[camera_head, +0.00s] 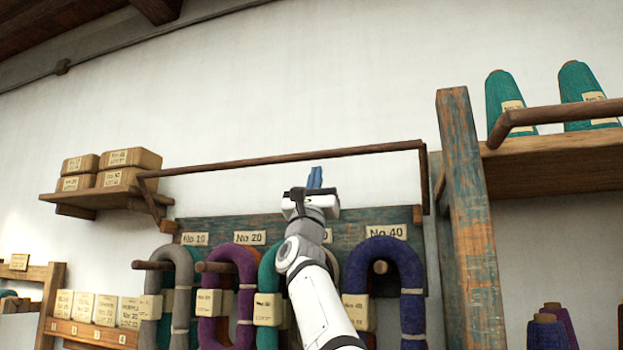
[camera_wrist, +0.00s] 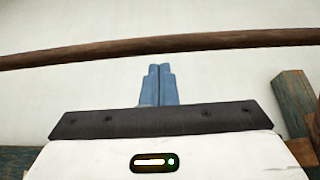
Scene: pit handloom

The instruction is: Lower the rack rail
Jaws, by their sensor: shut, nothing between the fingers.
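The rack rail (camera_head: 285,159) is a thin brown wooden bar. It stands raised above the yarn rack, with a side arm at each end running down to the rack board (camera_head: 341,221). In the wrist view the rail (camera_wrist: 220,42) crosses the whole picture just beyond my fingertips. My gripper (camera_head: 315,178) is shut and empty, its blue fingers pointing up, near the middle of the rail in the head view. The fingers (camera_wrist: 158,72) also show pressed together in the wrist view, with a visible gap below the rail. I cannot tell the depth between them.
Several yarn hanks, including a purple one (camera_head: 244,270) and a dark blue one (camera_head: 398,250), hang on pegs below. A wooden post (camera_head: 470,220) and a shelf with teal cones (camera_head: 505,100) stand right. A shelf with boxes (camera_head: 131,158) is at left.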

